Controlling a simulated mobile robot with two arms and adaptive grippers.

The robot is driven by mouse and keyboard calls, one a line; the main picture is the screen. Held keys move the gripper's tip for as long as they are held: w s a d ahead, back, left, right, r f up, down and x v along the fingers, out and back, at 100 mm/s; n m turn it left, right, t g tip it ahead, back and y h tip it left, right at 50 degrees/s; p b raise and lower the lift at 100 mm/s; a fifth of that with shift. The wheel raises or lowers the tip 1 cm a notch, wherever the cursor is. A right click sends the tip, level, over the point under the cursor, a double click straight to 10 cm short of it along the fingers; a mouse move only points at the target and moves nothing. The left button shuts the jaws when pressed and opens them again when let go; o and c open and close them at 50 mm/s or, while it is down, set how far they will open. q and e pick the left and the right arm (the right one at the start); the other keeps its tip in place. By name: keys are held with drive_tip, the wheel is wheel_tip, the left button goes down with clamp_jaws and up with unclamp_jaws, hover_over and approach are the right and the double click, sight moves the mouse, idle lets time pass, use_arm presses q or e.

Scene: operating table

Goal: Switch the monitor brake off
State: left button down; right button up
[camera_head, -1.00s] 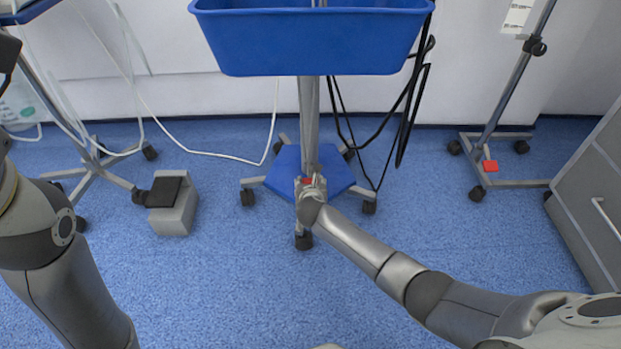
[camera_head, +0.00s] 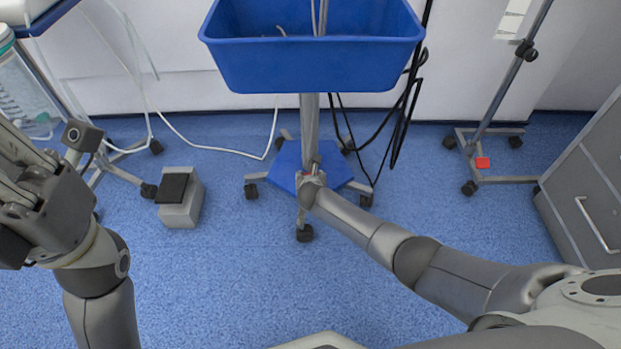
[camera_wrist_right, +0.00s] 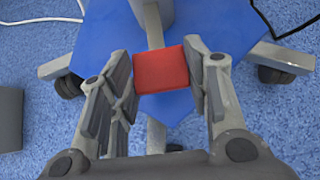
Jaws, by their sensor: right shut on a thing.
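The monitor stand has a grey pole (camera_head: 309,120) and a blue base plate (camera_head: 338,160) on wheels. In the right wrist view the red brake pedal (camera_wrist_right: 160,72) sits on a base leg, between the fingers of my right gripper (camera_wrist_right: 163,68). The fingers are closed against its left and right sides. In the head view my right gripper (camera_head: 311,177) reaches down to the base's front and hides most of the pedal. My left gripper (camera_head: 25,195) is at the left edge, away from the stand; its fingers are partly cut off.
A blue basket (camera_head: 312,50) hangs on the pole above the base. A grey foot pedal box (camera_head: 180,205) is on the floor to the left. Another wheeled stand with a red pedal (camera_head: 482,162) and a grey cabinet (camera_head: 590,190) are at right. Black cables (camera_head: 400,125) hang behind.

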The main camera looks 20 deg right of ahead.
drive_tip(key=shift+w+r, duration=0.3)
drive_tip(key=shift+r, duration=0.1)
drive_tip(key=o, duration=1.1)
drive_tip(key=shift+c, duration=0.2)
drive_tip(key=shift+o, duration=1.3)
drive_tip(key=shift+r, duration=0.1)
drive_tip(key=shift+o, duration=0.7)
drive_tip(key=shift+s+f, duration=0.15)
drive_tip(key=shift+f, duration=0.05)
drive_tip(key=shift+s, duration=0.15)
drive_tip(key=v, duration=1.2)
drive_tip(key=shift+f, duration=0.1)
